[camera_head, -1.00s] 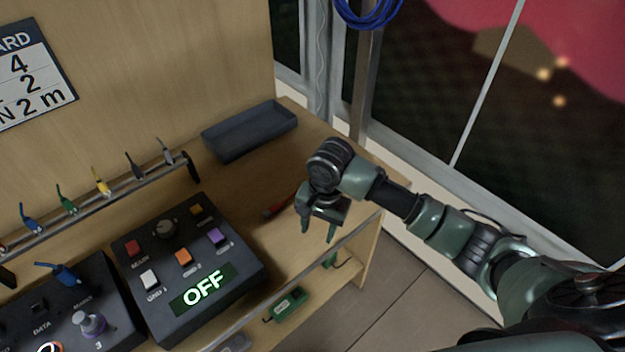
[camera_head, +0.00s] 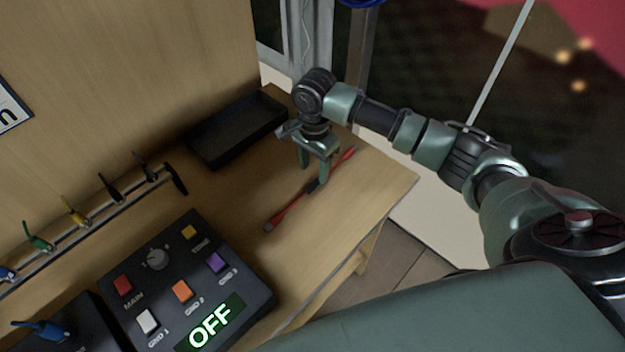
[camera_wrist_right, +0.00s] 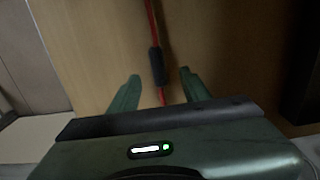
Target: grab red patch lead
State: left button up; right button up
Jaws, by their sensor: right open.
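The red patch lead (camera_head: 289,213) lies on the wooden desk, running diagonally from its plug end at the front left to the back right, with a dark sleeve near its middle. My right gripper (camera_head: 312,178) is open above the lead, fingers pointing down. In the right wrist view the lead (camera_wrist_right: 152,25) runs between the two open fingers (camera_wrist_right: 158,88), with its black sleeve (camera_wrist_right: 157,66) just beyond the fingertips. I cannot tell if the fingers touch the desk. My left gripper is not in view.
A dark tray (camera_head: 238,131) stands at the back of the desk, left of my right gripper. A control box (camera_head: 187,287) with coloured buttons and an OFF display sits at front left. A rail (camera_head: 117,206) holds several small coloured leads. The desk's right part (camera_head: 375,185) is clear.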

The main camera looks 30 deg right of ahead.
aim_at(315, 182)
jog(key=shift+s+d+f+p, duration=0.1)
jog(key=shift+s+f+p, duration=0.1)
jog(key=shift+f, duration=0.35)
jog(key=shift+s+f+p, duration=0.1)
jog(key=shift+f+p, duration=0.05)
jog(key=shift+f, duration=0.4)
notch_tip(315, 182, down, 2)
jog(key=shift+w+f, duration=0.15)
jog(key=shift+f, duration=0.35)
grip_shut()
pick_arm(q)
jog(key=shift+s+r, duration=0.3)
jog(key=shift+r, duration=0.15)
pick_arm(e)
jog(key=shift+r, duration=0.15)
